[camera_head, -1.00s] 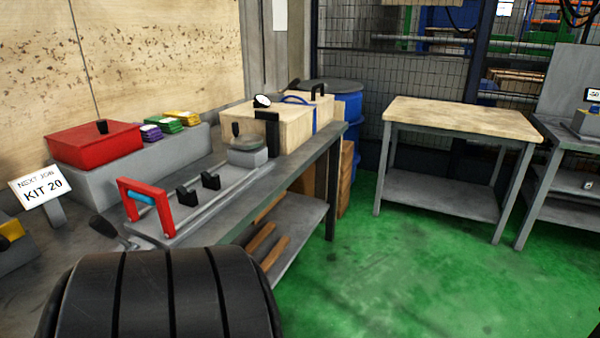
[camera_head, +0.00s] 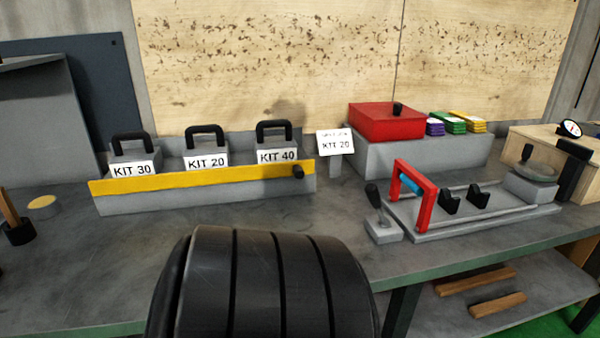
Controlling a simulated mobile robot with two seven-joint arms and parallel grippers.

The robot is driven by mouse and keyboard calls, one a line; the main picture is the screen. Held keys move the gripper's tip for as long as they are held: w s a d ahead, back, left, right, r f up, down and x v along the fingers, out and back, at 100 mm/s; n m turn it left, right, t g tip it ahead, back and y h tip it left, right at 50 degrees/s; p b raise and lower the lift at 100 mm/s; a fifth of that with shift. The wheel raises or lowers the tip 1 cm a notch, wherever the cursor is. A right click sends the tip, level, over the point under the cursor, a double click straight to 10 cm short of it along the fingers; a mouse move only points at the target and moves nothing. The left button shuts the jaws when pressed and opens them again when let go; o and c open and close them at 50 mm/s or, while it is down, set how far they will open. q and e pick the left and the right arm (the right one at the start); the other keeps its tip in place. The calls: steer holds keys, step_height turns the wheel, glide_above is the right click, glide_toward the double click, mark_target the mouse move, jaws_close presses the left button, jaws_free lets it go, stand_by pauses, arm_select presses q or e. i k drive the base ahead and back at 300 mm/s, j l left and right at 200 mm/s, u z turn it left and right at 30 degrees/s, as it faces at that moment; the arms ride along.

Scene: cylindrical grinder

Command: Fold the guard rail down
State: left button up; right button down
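A yellow rail (camera_head: 205,180) runs along the front of a grey rack (camera_head: 130,205) on the bench and stands upright. A black knob (camera_head: 298,172) sits near its right end. Behind the rail are three grey kit boxes with black handles: KIT 30 (camera_head: 133,155), KIT 20 (camera_head: 205,148) and KIT 40 (camera_head: 276,142). The rail crosses in front of their lower parts. Neither of my grippers is in view.
A sign (camera_head: 336,143) reads KIT 20. To its right are a red box (camera_head: 385,124) and a grey fixture (camera_head: 480,225) with a red frame (camera_head: 428,200). A short lever (camera_head: 376,205) stands beside it. Bare bench (camera_head: 90,260) lies before the rack.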

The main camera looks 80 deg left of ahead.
mark_target(298, 169)
steer(key=u, duration=3.3)
steer(key=i+l+z, duration=0.1)
steer(key=i+z, duration=0.15)
steer(key=z, duration=0.25)
